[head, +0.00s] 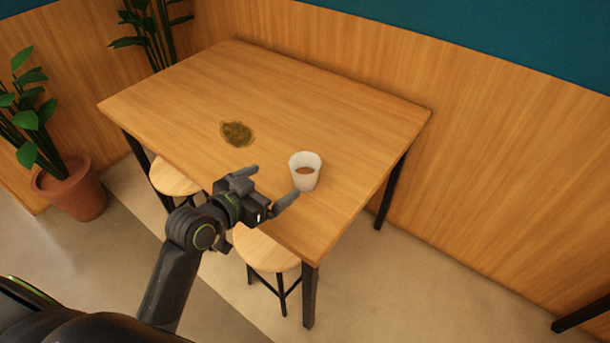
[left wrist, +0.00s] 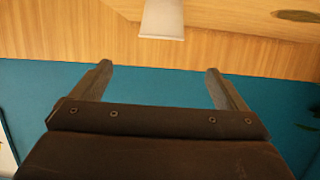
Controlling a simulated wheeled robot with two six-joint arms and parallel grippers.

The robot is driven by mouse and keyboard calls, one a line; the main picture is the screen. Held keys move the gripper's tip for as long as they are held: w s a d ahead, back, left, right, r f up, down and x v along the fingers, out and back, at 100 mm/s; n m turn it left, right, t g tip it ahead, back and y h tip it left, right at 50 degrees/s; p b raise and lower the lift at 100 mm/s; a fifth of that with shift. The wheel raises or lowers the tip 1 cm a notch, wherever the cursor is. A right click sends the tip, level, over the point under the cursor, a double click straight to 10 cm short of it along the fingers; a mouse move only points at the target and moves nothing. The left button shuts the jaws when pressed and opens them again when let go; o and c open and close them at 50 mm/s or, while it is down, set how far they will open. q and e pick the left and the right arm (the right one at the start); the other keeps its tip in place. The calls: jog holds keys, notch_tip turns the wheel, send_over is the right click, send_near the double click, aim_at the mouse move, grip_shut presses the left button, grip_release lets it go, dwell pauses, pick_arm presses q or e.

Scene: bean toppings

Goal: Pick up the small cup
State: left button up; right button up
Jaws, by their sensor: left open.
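A small white cup (head: 305,171) stands upright on the wooden table (head: 330,110), near its front right part, with something brown inside. My left gripper (head: 268,188) is open and empty, just to the left of the cup and near the table's front edge. In the left wrist view the cup (left wrist: 162,20) shows at the top, beyond the open fingers (left wrist: 160,82) and not between them. My right gripper is not in view.
A dark greenish-brown patch (head: 237,133) lies on the table left of the cup. Round stools (head: 265,250) stand under the front edge. A potted plant (head: 72,188) is at the left. Wood-panelled walls (head: 500,150) are behind and right. The back of the tabletop is clear.

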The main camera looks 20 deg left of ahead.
aim_at(313, 159)
pick_arm(q)
jog(key=x, duration=1.3)
jog(key=shift+w+f, duration=0.3)
jog(key=shift+f, duration=0.1)
jog(key=c, duration=1.2)
